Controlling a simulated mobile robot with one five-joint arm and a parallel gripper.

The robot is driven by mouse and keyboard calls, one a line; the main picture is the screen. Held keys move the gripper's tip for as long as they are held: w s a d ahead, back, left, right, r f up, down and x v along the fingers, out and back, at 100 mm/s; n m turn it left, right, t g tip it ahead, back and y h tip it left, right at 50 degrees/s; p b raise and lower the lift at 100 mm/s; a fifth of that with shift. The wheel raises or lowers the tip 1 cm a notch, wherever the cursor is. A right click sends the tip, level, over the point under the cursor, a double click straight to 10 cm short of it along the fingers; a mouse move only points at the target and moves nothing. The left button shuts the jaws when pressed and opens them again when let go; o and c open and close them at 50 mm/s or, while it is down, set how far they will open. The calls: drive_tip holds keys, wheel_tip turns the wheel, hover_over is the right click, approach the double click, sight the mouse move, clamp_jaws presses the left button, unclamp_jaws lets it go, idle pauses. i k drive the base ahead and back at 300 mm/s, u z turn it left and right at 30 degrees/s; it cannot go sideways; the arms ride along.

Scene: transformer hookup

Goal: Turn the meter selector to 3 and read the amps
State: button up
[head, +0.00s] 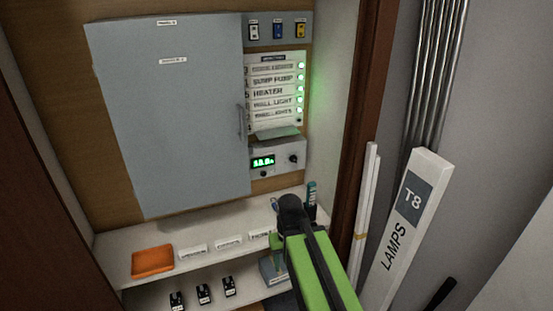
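The meter (278,168) is a pale box on the wall, right of the cabinet door's lower edge. Its lit green display (263,161) shows digits too small to read surely. A dark round knob (293,159) sits at the meter's right, and a smaller dark knob (263,173) is below the display. I cannot make out any selector numbers or where either knob points. My green arm rises from the bottom, and its dark end (291,208) is below the meter, apart from it in the picture. My gripper's fingers cannot be made out.
A large grey cabinet door (175,115) is left of a labelled panel (275,90) with green lights. Three switches (278,31) are above. The shelf (120,246) holds an orange tray (152,262) and label cards. A lamp box (405,220) and tubes stand right.

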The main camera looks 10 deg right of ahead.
sight(293, 158)
drive_tip(key=u, duration=0.35)
drive_tip(key=i, duration=0.4)
drive_tip(key=u, duration=0.65)
